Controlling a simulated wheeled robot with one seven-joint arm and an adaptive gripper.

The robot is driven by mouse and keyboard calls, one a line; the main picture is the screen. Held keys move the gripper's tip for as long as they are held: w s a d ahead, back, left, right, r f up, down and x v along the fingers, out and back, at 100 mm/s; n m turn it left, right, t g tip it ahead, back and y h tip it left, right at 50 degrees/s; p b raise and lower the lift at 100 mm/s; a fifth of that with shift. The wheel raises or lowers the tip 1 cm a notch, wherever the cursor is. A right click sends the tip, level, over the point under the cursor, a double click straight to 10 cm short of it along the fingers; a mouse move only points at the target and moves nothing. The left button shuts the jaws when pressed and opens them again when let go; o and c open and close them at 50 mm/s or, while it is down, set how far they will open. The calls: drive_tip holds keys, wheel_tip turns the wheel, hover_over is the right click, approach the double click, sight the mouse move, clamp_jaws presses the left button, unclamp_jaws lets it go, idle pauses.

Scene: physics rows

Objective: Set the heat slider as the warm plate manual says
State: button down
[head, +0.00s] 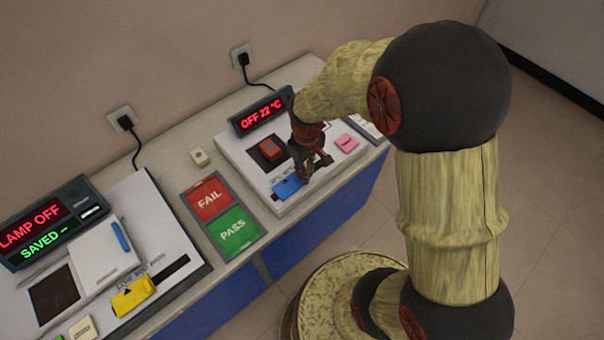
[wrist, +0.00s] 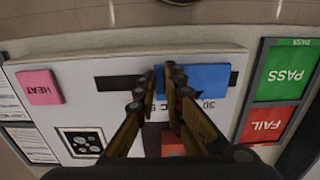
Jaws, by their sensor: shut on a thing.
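The warm plate unit is a white panel (head: 235,150) with a red display (head: 262,113) reading "OFF 22 °C". Its blue heat slider (head: 287,187) sits on a dark slot at the front; in the wrist view the slider (wrist: 208,78) lies at the right end of the slot (wrist: 118,82), by a printed "30" and "C". My gripper (head: 314,168) is down at the panel. In the wrist view its fingers (wrist: 165,80) are shut on the slider's left part; the exact contact is partly hidden. A pink HEAT button (wrist: 40,87) is left of the slot there.
A printed sheet (wrist: 28,143), too small to read, lies beside the panel. A red block (head: 269,149) sits on a dark square. FAIL (head: 210,199) and PASS (head: 233,231) pads lie left of the panel. A lamp unit with a yellow slider (head: 133,296) stands farther left.

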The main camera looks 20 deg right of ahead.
drive_tip(key=w+d, duration=0.1)
drive_tip(key=d, duration=0.1)
drive_tip(key=w+d+p, duration=0.1)
drive_tip(key=d, duration=0.5)
drive_tip(key=shift+w+d, duration=0.2)
drive_tip(key=shift+w, duration=0.2)
drive_tip(key=c, duration=2)
unclamp_jaws()
drive_tip(key=shift+d, duration=0.15)
drive_tip(key=shift+c, duration=0.2)
drive_tip(key=shift+o, duration=0.8)
wheel_tip(320, 180, up, 12)
